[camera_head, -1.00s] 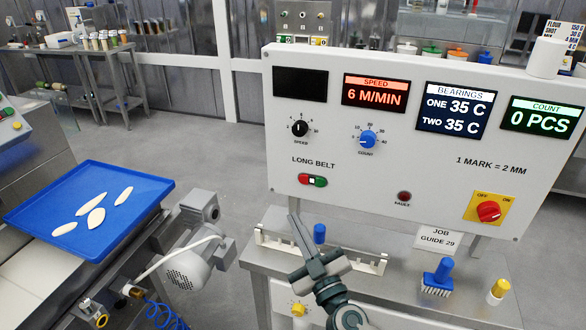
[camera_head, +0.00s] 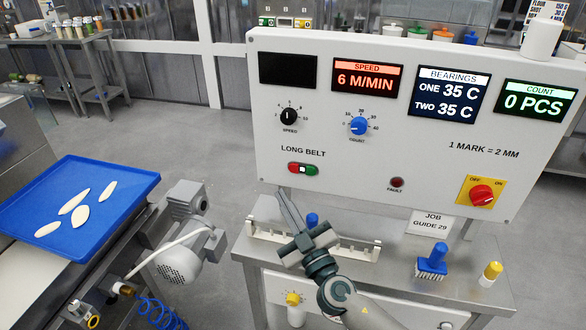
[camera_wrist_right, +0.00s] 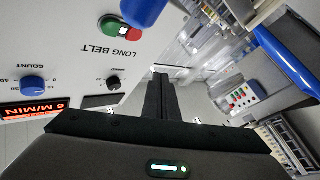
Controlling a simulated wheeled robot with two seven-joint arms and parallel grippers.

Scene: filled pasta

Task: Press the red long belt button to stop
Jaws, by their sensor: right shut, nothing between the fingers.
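The long belt switch sits at the lower left of the white control panel (camera_head: 420,160), under the words LONG BELT. Its red button (camera_head: 294,167) is on the left and its green button (camera_head: 312,170) on the right, with a small white square between. My right gripper (camera_head: 283,195) is shut and empty, its fingertips just below and slightly left of the red button in the head view. I see a gap there in the picture; the depth is hard to judge. In the right wrist view the red button (camera_wrist_right: 131,35) is above and left of the shut fingers (camera_wrist_right: 157,84). My left gripper is out of view.
A steel table (camera_head: 480,290) under the panel holds a white rail (camera_head: 345,248), a blue brush (camera_head: 433,262) and a yellow-capped bottle (camera_head: 490,274). A blue tray (camera_head: 125,180) with several pasta pieces and a grey motor (camera_head: 180,262) stand left. The displays read 6 M/MIN and 0 PCS.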

